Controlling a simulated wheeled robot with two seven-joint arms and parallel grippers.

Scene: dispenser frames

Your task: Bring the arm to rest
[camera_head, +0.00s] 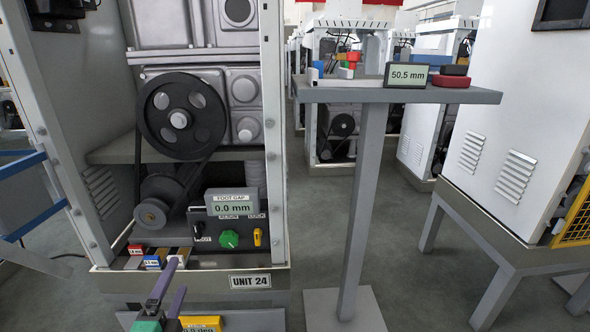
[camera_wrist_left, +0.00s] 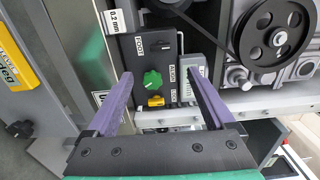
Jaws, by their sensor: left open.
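My left gripper (camera_head: 173,275) is at the bottom of the head view, in front of the lower shelf of the unit 24 machine (camera_head: 282,180). Its purple fingers also show in the left wrist view (camera_wrist_left: 158,80), spread apart with nothing between their tips. Beyond them is a dark control panel with a green knob (camera_head: 228,239) and a yellow lever (camera_head: 257,237). The foot gap display (camera_head: 231,204) above the panel reads 0.0 mm. My right gripper is not in view.
Small red (camera_head: 135,250) and blue (camera_head: 152,262) labelled blocks lie beside the left fingers. A belt and pulleys (camera_head: 180,117) are above. A grey pedestal table (camera_head: 400,96) carries a 50.5 mm display (camera_head: 407,75). A white cabinet (camera_head: 530,110) stands right; open floor lies between.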

